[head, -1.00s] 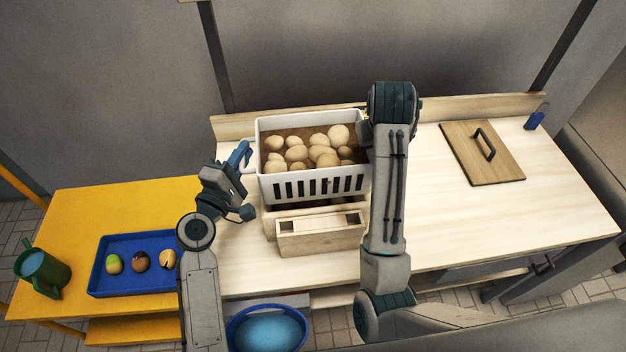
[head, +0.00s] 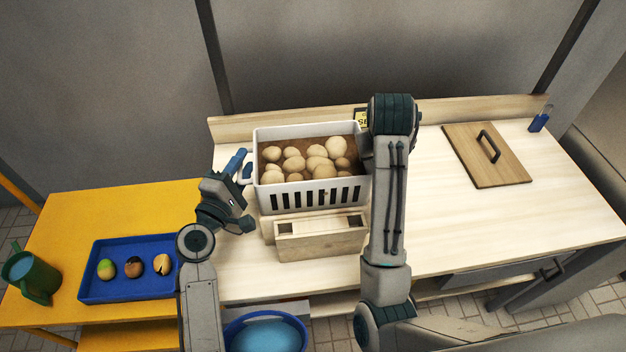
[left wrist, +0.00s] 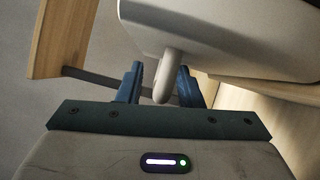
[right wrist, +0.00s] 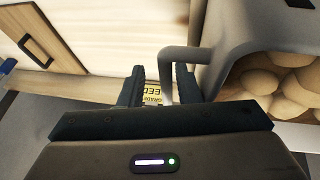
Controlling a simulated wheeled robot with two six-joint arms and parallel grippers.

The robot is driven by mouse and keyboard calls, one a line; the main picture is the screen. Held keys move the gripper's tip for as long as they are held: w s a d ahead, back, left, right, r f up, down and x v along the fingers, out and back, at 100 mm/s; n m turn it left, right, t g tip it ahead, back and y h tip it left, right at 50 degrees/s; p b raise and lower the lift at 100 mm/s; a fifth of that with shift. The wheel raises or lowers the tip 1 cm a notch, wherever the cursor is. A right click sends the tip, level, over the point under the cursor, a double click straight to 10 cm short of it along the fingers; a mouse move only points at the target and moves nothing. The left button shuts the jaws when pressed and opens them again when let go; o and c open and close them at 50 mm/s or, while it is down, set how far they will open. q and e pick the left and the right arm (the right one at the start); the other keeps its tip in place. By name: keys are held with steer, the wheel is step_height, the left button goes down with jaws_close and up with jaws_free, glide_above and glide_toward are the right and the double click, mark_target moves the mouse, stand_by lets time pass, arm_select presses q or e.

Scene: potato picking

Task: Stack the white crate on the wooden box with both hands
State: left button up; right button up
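The white crate (head: 262,198), slotted along its front and filled with potatoes, sits level over the pale wooden box (head: 322,243). The crate covers much of the box; its underside contact is hidden. My left gripper (head: 241,165) is at the crate's left end. In the left wrist view its fingers (left wrist: 160,85) stand apart on either side of the white handle (left wrist: 170,72). My right gripper (right wrist: 158,85) is at the right end, its fingers apart around the grey-looking handle (right wrist: 168,75), which lies nearer one finger. My right arm hides that end in the head view.
A wooden board with a dark handle (head: 487,155) lies on the table's right. A blue tray (head: 90,288) with three potatoes and a green jug (head: 36,278) stand on the yellow table. A blue basin (head: 240,318) is below the front edge. A yellow label (head: 360,117) stands behind the crate.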

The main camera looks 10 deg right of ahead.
arm_select(q)
steer(key=v, duration=0.8)
stand_by(0.4)
steer(key=shift+r+p, duration=1.25)
arm_select(e)
steer(key=shift+d, duration=2.5)
